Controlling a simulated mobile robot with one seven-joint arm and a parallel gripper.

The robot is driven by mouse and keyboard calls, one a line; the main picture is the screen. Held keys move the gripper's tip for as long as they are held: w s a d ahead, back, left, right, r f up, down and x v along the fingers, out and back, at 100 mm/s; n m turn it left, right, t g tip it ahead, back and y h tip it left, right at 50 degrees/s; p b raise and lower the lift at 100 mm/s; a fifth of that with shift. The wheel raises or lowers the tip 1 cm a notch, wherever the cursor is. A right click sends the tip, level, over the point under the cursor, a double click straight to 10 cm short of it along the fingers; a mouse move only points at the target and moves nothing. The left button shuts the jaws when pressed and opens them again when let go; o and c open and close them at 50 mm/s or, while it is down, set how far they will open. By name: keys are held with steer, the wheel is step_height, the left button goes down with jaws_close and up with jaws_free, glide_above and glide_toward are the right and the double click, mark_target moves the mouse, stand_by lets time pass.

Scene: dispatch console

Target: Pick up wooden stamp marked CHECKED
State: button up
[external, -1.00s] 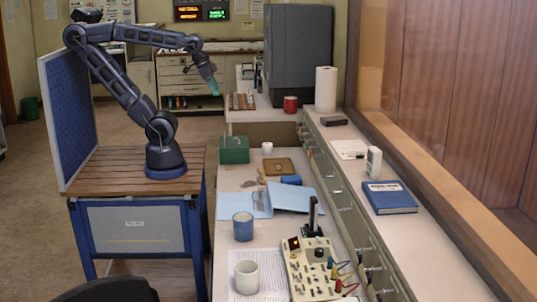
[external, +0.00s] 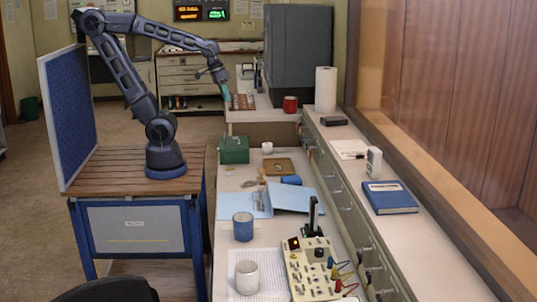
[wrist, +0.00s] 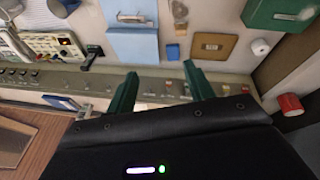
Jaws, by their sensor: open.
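My gripper (external: 226,97) is raised in the external view, near the green box, with its teal fingers pointing down. In the wrist view my gripper (wrist: 160,84) has two green fingers spread apart with nothing between them. A small brown piece (wrist: 173,52) lies on the desk between the light blue folder and the brown tray in the wrist view. A small tan piece (external: 250,183) lies near the folder in the external view. Either could be the stamp, but no CHECKED marking is readable. My gripper touches neither.
The desk holds a brown tray (external: 278,168), a green box (external: 234,150), a light blue folder (external: 290,198), a blue mug (external: 243,227), a white mug (external: 247,278) and a switch panel (external: 312,268). A raised ledge with a blue book (external: 389,197) runs along the right.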

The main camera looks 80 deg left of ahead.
steer(key=w+f+n+g+h, duration=0.1)
steer(key=w+f+n+h, duration=0.1)
steer(key=w+f+n, duration=0.35)
steer(key=n+g+h, duration=0.1)
steer(key=n, duration=0.7)
glide_above(262, 179)
steer(key=s+a, duration=0.2)
step_height(262, 179, down, 17)
steer(key=shift+w+d+f+n+g, duration=0.25)
steer(key=shift+f+n, duration=0.45)
steer(key=shift+f, duration=2.3)
steer(key=shift+w+d+f+n, duration=0.35)
steer(key=shift+f+n, duration=0.3)
steer(key=shift+f, duration=2.3)
steer(key=shift+w+d+f+n+g, duration=0.25)
steer(key=shift+f+n, duration=0.45)
steer(key=shift+f, duration=2.3)
steer(key=c, duration=1)
steer(key=shift+w, duration=0.1)
steer(key=shift+c, duration=0.2)
